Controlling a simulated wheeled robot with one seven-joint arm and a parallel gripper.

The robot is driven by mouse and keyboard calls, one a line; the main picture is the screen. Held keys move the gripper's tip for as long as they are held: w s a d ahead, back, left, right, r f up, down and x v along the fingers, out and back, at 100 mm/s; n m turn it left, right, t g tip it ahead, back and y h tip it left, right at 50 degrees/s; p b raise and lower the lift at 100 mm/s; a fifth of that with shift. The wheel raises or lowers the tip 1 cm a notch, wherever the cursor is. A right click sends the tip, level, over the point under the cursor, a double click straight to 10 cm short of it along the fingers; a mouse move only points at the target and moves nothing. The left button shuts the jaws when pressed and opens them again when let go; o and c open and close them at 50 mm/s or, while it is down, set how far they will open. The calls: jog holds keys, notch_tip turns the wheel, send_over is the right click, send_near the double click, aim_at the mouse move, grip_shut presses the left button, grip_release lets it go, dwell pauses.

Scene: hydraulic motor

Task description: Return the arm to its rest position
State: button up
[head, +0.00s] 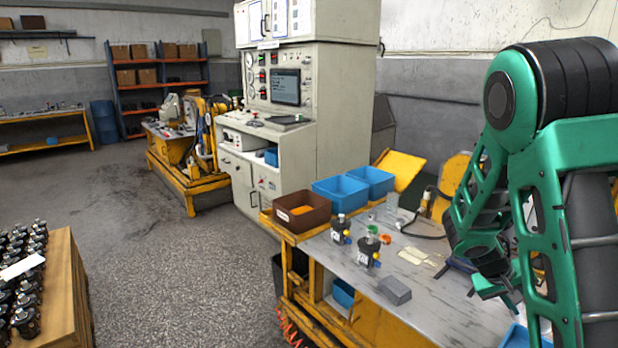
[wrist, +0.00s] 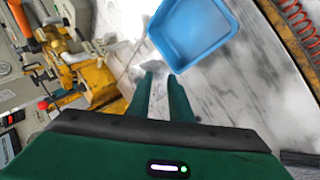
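My green arm (head: 575,150) rises at the right of the head view and bends down over the worktable (head: 455,318). My gripper (head: 492,298) hangs above the table's right part. In the wrist view my gripper (wrist: 162,80) shows two dark green fingers with a narrow gap between them. Nothing is visible between the fingers. A blue bin (wrist: 192,58) lies beyond the fingertips in the wrist view, apart from them.
A blue bin (head: 524,338) sits at the lower right. A wooden crate (head: 62,290) with several black parts stands left. The floor between is clear.

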jog(key=s+a+r+m+y, duration=0.1)
jog(key=s+a+r, duration=0.3)
jog(key=s, duration=0.4)
jog(key=s+a+r+m+y, duration=0.1)
jog(key=s+a+r+y, duration=0.2)
jog(key=s, duration=0.6)
jog(key=s+a+r+m+y, duration=0.1)
jog(key=s+a+r+y, duration=0.3)
jog(key=s+a, duration=0.3)
jog(key=shift+s+r+g, duration=0.3)
jog(key=shift+s+r, duration=0.05)
jog(key=shift+s, duration=0.45)
jog(key=shift+a, duration=0.1)
jog(key=shift+w+f, duration=0.25)
jog(key=shift+w, duration=0.4)
